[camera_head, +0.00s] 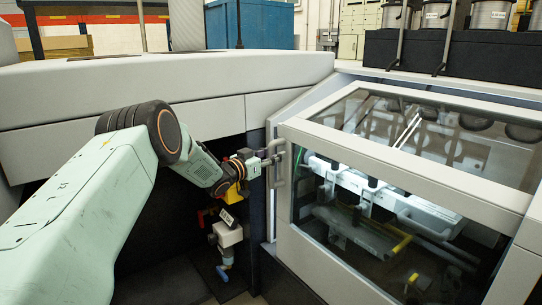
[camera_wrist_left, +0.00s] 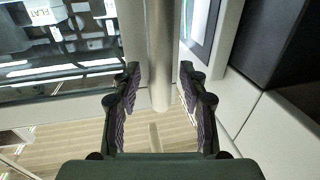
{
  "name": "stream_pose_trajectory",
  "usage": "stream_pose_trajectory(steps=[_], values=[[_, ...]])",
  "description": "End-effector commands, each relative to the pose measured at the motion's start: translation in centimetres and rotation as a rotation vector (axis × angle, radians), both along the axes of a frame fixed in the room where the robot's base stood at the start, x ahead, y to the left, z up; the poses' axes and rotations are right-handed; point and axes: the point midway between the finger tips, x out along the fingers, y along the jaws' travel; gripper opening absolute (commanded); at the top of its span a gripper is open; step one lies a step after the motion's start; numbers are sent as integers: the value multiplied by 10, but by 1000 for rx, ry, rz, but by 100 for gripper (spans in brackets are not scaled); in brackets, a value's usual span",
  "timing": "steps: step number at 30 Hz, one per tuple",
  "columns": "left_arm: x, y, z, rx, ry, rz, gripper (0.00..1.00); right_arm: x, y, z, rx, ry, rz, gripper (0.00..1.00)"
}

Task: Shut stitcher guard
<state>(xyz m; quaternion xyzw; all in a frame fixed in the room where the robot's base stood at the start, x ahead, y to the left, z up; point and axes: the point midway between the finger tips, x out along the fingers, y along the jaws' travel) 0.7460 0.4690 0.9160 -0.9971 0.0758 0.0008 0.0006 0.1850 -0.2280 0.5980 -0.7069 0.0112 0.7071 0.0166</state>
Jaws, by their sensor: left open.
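The stitcher guard (camera_head: 408,125) is a light-grey frame with clear panes at the right of the head view, over the stitching mechanism. I cannot tell whether it is fully shut. A grey bar handle (camera_head: 281,170) stands at its left front edge. My left gripper (camera_head: 274,158) is at this handle. In the left wrist view the handle (camera_wrist_left: 160,50) runs upright between the two fingers of my left gripper (camera_wrist_left: 160,82). The fingers are open, one on each side, with gaps to the bar. My right gripper is not in view.
The stitching mechanism (camera_head: 365,195) shows through the panes. A long light-grey machine cover (camera_head: 170,90) lies left of the guard. Below it is a dark recess with a white-and-blue fitting (camera_head: 227,236) under my gripper. Wire spools (camera_head: 490,14) stand at the back right.

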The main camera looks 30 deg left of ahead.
Motion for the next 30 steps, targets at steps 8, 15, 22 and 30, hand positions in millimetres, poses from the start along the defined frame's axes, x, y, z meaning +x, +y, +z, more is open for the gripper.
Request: stream_pose_trajectory(steps=[8, 15, 22, 30], values=[[-4, 2, 0, 0, 0, 2, 43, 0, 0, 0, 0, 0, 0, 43], [-32, 6, 2, -5, -2, 2, 43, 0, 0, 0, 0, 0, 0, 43], [-70, 13, 2, -5, -2, 5, 43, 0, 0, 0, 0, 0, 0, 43], [-105, 18, 1, -4, 0, 5, 43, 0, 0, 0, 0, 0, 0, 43]])
